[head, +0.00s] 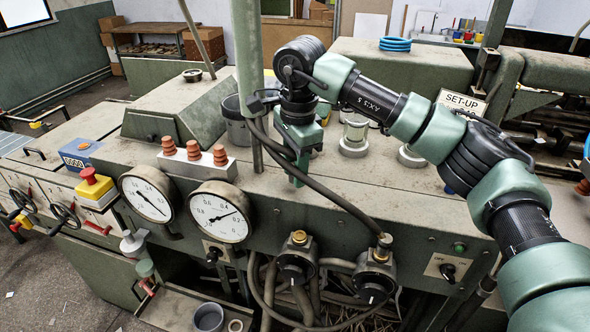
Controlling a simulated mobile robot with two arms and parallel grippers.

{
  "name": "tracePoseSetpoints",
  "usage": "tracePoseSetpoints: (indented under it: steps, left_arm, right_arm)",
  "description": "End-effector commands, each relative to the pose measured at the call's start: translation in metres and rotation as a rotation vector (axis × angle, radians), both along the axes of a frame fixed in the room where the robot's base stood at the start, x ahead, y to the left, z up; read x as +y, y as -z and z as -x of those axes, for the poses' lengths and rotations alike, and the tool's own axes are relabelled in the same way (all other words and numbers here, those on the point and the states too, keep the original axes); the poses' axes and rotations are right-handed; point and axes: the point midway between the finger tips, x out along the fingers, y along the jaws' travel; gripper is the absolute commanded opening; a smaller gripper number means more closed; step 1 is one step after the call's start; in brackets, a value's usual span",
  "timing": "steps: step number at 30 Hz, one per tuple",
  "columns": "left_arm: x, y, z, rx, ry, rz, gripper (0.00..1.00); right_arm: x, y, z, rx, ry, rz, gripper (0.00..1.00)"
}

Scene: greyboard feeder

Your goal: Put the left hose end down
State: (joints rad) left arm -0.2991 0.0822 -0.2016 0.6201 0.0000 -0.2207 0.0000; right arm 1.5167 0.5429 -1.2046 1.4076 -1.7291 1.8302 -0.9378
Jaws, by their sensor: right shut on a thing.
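My right gripper (298,168) comes in from the right and points down above the top of the grey-green machine, behind the two gauges. It is shut on a dark hose (340,204). One part of the hose shows to the left of the gripper, near the green post. From the gripper the hose runs down right to the brass fitting (384,241) on the right valve. The gripper partly hides the hose, so the exact grip is unclear. The left valve (298,260) has a brass top with no hose on it. My left gripper is not in view.
Two round gauges (219,212) stand on the front edge. A green post (248,60) rises close to the left of the gripper. A grey pot (238,122) and glass-sided cup (354,135) stand nearby. Orange-brown knobs (194,150) are at left. More hoses hang below.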

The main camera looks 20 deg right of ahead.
Motion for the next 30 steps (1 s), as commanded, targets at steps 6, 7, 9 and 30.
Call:
tracePoseSetpoints:
  steps: [6,7,9,30]
  left_arm:
    - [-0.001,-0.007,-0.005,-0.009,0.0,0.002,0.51]
    - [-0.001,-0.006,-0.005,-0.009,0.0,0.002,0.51]
    - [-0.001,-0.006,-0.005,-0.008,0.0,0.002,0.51]
    - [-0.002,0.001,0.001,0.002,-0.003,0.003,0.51]
  right_arm:
    - [0.0,0.014,0.0,-0.001,-0.001,0.0,0.0]
    - [0.0,0.014,0.0,-0.001,-0.001,0.0,0.0]
    - [0.0,0.014,0.0,-0.001,-0.001,0.0,0.0]
    - [0.0,0.002,0.0,-0.005,-0.001,-0.002,0.52]
